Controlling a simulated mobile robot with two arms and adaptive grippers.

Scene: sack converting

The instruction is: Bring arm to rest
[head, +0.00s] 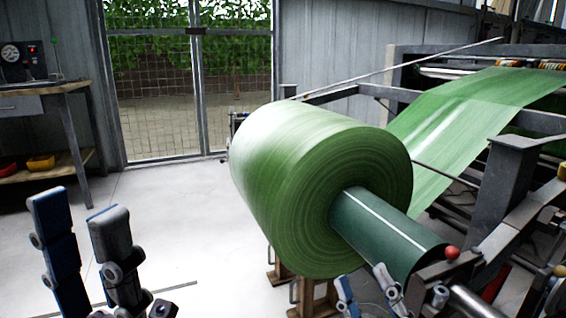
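My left gripper (78,208) is at the lower left, with its two fingers pointing up and a clear gap between them. It is open and empty, in front of the pale floor. My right gripper (362,278) is at the bottom, right of centre, below the green core of the big roll. Its two small fingertips stand apart with nothing seen between them. Its lower part is cut off by the picture edge. I cannot tell whether it touches the roll or the machine.
A large green roll (290,180) on a dark green core (385,232) fills the middle. A green web (450,130) runs into the machine frame (505,180) at right. A workbench (40,90) stands at left. A mesh gate (160,90) is behind. The floor (180,215) between is clear.

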